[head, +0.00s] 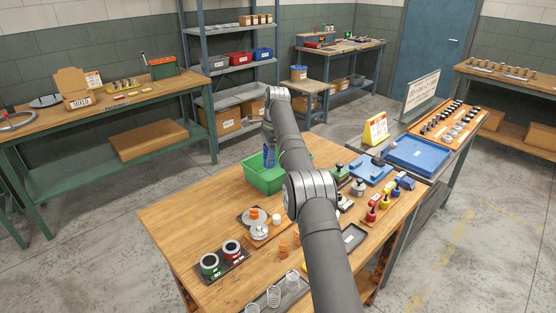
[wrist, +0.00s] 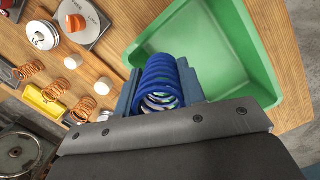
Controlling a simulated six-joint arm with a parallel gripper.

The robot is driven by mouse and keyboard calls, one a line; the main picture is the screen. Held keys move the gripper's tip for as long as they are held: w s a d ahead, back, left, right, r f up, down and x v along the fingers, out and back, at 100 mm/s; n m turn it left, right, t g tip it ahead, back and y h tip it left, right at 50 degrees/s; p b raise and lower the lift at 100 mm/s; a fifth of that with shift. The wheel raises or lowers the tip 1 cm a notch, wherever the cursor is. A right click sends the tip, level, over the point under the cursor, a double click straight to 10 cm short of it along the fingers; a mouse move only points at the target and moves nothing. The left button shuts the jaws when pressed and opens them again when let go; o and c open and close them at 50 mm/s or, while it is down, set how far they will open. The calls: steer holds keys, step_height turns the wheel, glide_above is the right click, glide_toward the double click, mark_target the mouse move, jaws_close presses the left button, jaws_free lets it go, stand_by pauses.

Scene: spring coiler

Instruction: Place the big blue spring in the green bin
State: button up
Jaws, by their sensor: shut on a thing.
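The big blue spring (wrist: 161,82) is held between the two fingers of my gripper (wrist: 160,90) in the wrist view. In the head view the blue spring (head: 269,157) shows at the end of my arm, at the left part of the green bin (head: 262,178). The green bin (wrist: 225,35) fills the upper right of the wrist view, and the spring overlaps its near left part. My gripper is shut on the spring. I cannot tell exactly how high the spring is above the bin floor. My arm hides the right part of the bin in the head view.
Copper springs (wrist: 83,108) and white cylinders (wrist: 59,88) stand on the wooden table (head: 190,215) beside the bin. Pale springs stand on a dark tray (head: 294,297) at the front. A blue tray (head: 418,155) lies at the right. Bare tabletop lies left of the bin.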

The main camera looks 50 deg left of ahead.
steer(key=m, duration=0.2)
steer(key=w+m, duration=0.1)
steer(key=m, duration=0.2)
steer(key=w+a+m, duration=0.1)
steer(key=m, duration=0.2)
steer(key=shift+f+t+y, duration=0.1)
steer(key=shift+t+y, duration=0.3)
glide_toward(271, 175)
steer(key=s+d+f, duration=0.2)
steer(key=s+f, duration=0.1)
steer(key=s+d+f, duration=0.1)
steer(key=s+f, duration=0.1)
steer(key=shift+d, duration=0.15)
steer(key=o, duration=1.1)
steer(key=shift+f, duration=0.15)
steer(key=r, duration=0.4)
steer(key=d+r, duration=0.1)
steer(key=r, duration=0.7)
steer(key=shift+w+d+r, duration=0.1)
steer(key=shift+w+d, duration=0.25)
steer(key=shift+w, duration=0.05)
